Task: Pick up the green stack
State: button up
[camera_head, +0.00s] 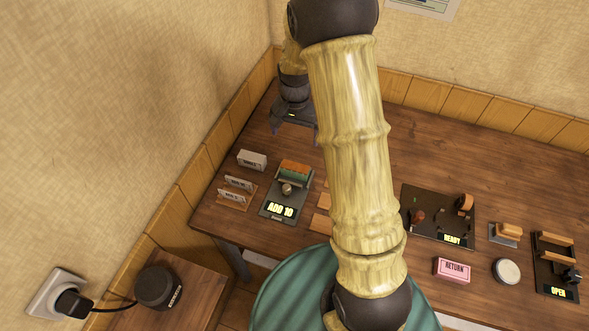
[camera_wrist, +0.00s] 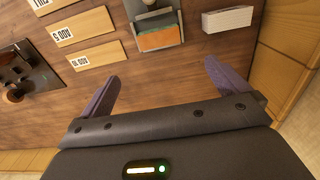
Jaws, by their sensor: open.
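A small green stack (camera_head: 293,175) sits at the back of a dark device (camera_head: 272,212) whose display reads ADD 10, at the left of the table. An orange piece (camera_head: 296,166) lies directly behind the green one. In the wrist view the green stack (camera_wrist: 156,20) shows at the top, with the orange piece (camera_wrist: 158,40) on its near side. My gripper (camera_head: 293,129) is above the table behind the device, fingers apart. In the wrist view its two fingers (camera_wrist: 164,76) are spread and empty, with bare table between them.
A pale labelled block (camera_head: 252,160) and a tag holder (camera_head: 231,200) stand left of the device. Wooden labelled plates (camera_wrist: 84,27) lie beside it. A machine reading READY (camera_head: 430,215) and a pink RETURN block (camera_head: 454,270) are rightward. The wall is close at left.

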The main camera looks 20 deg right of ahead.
jog(key=p, duration=0.2)
send_near(295, 167)
jog(key=f, duration=0.5)
jog(key=shift+w+d+f, duration=0.1)
jog(key=shift+w, duration=0.25)
jog(key=shift+s, duration=0.15)
jog(key=shift+s+f+p, duration=0.1)
jog(key=shift+f+p, duration=0.35)
jog(key=shift+p, duration=0.1)
jog(key=shift+f+p, duration=0.8)
jog(key=shift+f, duration=1.35)
jog(key=c, duration=1)
jog(key=shift+c, duration=0.2)
